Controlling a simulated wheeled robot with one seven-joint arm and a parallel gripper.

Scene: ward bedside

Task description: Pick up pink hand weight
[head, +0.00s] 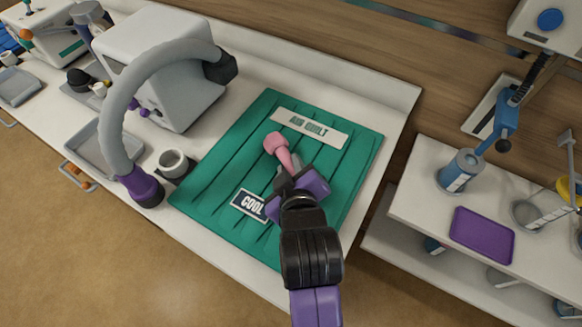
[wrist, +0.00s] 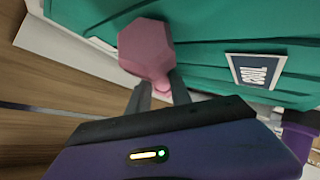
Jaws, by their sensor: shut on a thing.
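The pink hand weight (head: 277,144) is over the green quilt (head: 245,134) in the head view, one hexagonal end pointing away from my gripper. My gripper (head: 289,180) is shut on the weight's handle. In the wrist view the weight's pink hexagonal end (wrist: 146,48) shows just beyond the two grey fingers (wrist: 158,98). The weight's other end is hidden behind the gripper. I cannot tell whether the weight touches the quilt.
A grey tray (head: 93,150) lies farther left. On the right, a lower white shelf holds a purple tray (head: 482,235) and a blue canister (head: 460,172).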

